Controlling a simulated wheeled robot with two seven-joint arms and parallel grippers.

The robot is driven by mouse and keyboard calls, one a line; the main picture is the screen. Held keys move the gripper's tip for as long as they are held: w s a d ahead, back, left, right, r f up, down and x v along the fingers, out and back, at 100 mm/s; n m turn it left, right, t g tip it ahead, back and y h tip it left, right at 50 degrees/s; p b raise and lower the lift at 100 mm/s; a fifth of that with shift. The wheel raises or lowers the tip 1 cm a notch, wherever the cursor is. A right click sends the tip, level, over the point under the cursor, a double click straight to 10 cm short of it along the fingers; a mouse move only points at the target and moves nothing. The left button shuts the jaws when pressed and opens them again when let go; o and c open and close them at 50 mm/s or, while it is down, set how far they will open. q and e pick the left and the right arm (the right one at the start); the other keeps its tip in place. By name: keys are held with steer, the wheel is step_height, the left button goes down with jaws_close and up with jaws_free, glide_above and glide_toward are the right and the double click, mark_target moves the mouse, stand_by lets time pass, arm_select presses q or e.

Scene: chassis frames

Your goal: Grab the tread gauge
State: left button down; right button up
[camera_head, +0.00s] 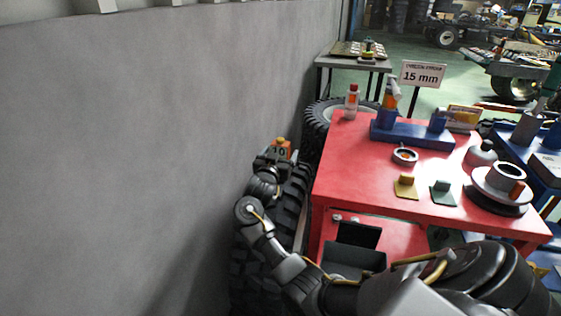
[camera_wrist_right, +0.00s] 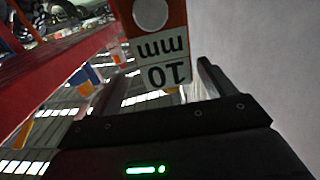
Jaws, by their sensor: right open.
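The tread gauge, an orange block with a white label reading 10 (camera_head: 281,150), shows by the tires left of the red table. In the right wrist view the gauge (camera_wrist_right: 160,62) is upside down and close, with its "10 mm" label facing the camera and a round pale spot above it. My right gripper (camera_head: 275,158) is open right at the gauge. In the wrist view one dark finger (camera_wrist_right: 208,78) shows to the right of the gauge. I cannot tell whether the fingers touch it. My left gripper is out of view.
A grey wall (camera_head: 130,150) runs close along the left. Tires (camera_head: 290,205) stand between it and the red table (camera_head: 350,165).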

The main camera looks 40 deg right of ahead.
steer(key=shift+w+a+b+x, duration=0.1)
steer(key=shift+w+b+x, duration=0.05)
steer(key=shift+x, duration=1)
steer(key=shift+w+a+b+x, duration=0.15)
steer(key=shift+w+x, duration=0.05)
steer(key=shift+x, duration=0.95)
steer(key=shift+w+d, duration=0.2)
steer(key=shift+d, duration=0.25)
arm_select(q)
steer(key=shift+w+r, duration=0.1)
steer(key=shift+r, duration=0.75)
arm_select(e)
steer(key=shift+w, duration=0.1)
